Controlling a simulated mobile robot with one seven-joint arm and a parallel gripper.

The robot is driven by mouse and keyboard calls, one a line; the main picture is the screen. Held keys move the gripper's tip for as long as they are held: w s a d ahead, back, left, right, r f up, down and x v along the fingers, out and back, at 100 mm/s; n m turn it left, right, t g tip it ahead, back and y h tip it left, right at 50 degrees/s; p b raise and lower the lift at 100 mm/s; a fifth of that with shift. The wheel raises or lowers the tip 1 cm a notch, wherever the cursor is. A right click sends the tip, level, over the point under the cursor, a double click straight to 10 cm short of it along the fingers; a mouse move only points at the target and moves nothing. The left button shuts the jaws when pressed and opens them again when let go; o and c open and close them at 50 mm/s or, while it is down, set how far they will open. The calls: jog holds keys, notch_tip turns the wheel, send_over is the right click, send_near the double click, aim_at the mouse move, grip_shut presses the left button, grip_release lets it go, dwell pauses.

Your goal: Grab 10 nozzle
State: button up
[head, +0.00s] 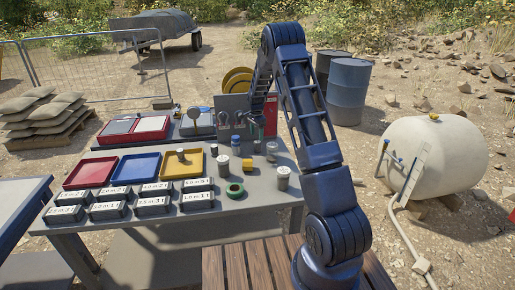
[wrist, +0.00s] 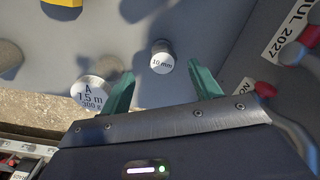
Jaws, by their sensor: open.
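The 10 mm nozzle (wrist: 162,58) is a small pale grey cylinder with "10 mm" on its top. It stands upright on the grey surface in the wrist view. My gripper (wrist: 160,73) has two green fingers spread apart and empty. The nozzle shows just beyond the gap between the fingertips, slightly above them in the picture. In the head view my gripper (head: 257,128) hangs at the back right of the workbench, and I cannot make out there which small item is the nozzle.
Red-tipped items and a dated label (wrist: 285,28) lie to the right. The workbench holds a red tray (head: 90,174), blue tray (head: 136,169), yellow tray (head: 192,169) and green ring (head: 235,190).

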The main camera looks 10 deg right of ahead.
aim_at(258, 146)
notch_tip(258, 146, down, 4)
jog(key=shift+r, duration=0.1)
jog(key=shift+w+d+f, duration=0.15)
jog(key=shift+f, duration=1.2)
jog(key=shift+w+d+f, duration=0.15)
jog(key=shift+f, duration=1.15)
jog(key=c, duration=1.1)
